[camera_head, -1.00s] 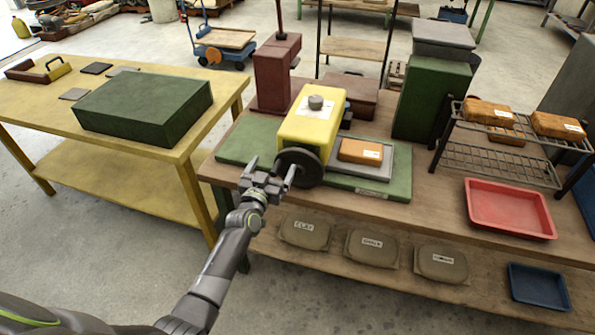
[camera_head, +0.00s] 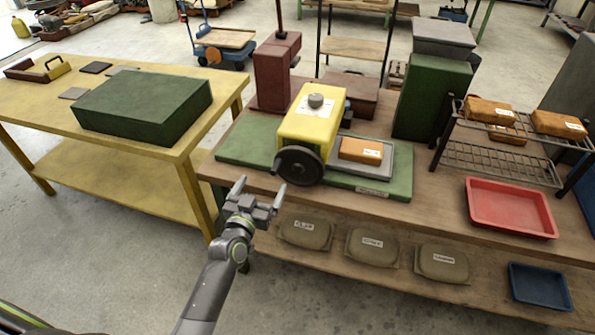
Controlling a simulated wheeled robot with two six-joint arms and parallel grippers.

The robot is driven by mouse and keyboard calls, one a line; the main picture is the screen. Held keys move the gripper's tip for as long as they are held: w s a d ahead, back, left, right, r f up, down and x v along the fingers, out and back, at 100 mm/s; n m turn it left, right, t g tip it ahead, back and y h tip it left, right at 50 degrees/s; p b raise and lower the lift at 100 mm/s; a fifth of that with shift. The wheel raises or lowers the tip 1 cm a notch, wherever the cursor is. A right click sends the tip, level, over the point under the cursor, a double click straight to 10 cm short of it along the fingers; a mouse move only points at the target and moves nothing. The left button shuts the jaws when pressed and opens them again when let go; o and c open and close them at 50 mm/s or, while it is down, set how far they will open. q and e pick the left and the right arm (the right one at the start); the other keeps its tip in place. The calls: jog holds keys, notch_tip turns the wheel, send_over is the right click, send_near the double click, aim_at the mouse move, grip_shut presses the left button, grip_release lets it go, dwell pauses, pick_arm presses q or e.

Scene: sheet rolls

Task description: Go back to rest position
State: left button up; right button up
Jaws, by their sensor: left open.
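My left gripper (camera_head: 259,191) is open and empty, in front of the wooden bench's front edge, apart from the machine. The yellow sheet roller (camera_head: 312,122) stands on a green base plate (camera_head: 245,146), with a dark round handwheel (camera_head: 299,166) at its front. The gripper is to the lower left of the handwheel and does not touch it. An orange-brown block (camera_head: 361,151) with a white label lies on the grey tray (camera_head: 386,168) right of the roller. My right gripper is not in view.
The wooden bench (camera_head: 437,199) holds a wire rack (camera_head: 500,160) with several labelled blocks and a red tray (camera_head: 510,207). Labelled bags such as one marked clay (camera_head: 305,234) lie on its lower shelf. A yellow table (camera_head: 40,100) with a green box (camera_head: 145,105) stands left.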

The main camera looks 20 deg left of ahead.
pick_arm(q)
jog(key=shift+s, duration=0.4)
